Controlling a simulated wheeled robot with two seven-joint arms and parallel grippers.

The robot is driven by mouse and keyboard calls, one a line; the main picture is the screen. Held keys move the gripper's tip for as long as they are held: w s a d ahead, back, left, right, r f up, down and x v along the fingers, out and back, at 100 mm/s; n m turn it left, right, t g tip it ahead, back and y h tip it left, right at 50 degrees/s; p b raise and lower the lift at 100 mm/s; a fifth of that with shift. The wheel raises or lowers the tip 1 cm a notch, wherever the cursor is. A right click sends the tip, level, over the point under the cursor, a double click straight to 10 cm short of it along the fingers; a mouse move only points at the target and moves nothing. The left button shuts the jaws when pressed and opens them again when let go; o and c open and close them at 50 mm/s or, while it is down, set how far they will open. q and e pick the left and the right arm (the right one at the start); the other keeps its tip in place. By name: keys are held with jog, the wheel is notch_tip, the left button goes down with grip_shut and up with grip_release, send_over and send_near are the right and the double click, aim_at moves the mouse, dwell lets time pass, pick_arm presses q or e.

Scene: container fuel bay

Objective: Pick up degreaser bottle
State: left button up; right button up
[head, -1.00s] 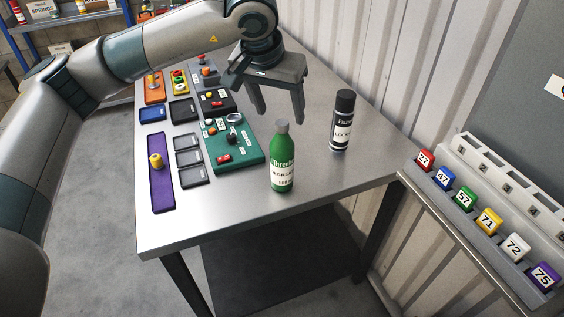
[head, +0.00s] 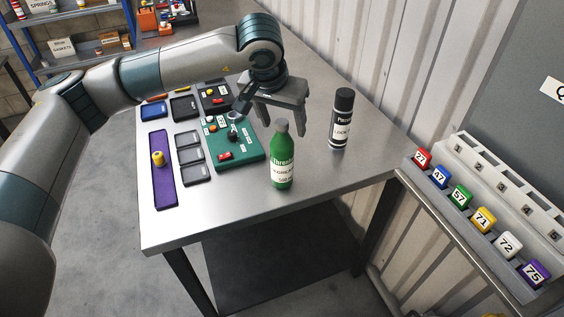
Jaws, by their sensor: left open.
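The degreaser bottle (head: 282,160) is green with a white label and a grey cap. It stands upright on the metal table (head: 325,185) near its front edge. My left gripper (head: 283,130) is open and empty, fingers pointing down. In the head view its fingers show just above and behind the bottle's cap, one on each side. I cannot tell whether they touch it. My right gripper is not in view.
A black spray can (head: 341,120) stands upright just right of the bottle. A corrugated wall (head: 350,45) rises behind. A rack with numbered tags (head: 480,215) is at the right.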

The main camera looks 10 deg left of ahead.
aim_at(282, 155)
pick_arm(q)
jog(key=p+x, duration=0.2)
jog(key=x, duration=0.1)
jog(key=shift+f, duration=0.3)
jog(key=shift+w+f, duration=0.2)
jog(key=shift+f, duration=0.1)
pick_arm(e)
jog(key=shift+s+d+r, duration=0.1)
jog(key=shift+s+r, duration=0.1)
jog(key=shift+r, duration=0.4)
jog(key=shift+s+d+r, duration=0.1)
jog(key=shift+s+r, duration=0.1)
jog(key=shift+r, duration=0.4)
pick_arm(q)
jog(key=shift+c, duration=0.2)
grip_shut()
jog(key=shift+r, duration=0.1)
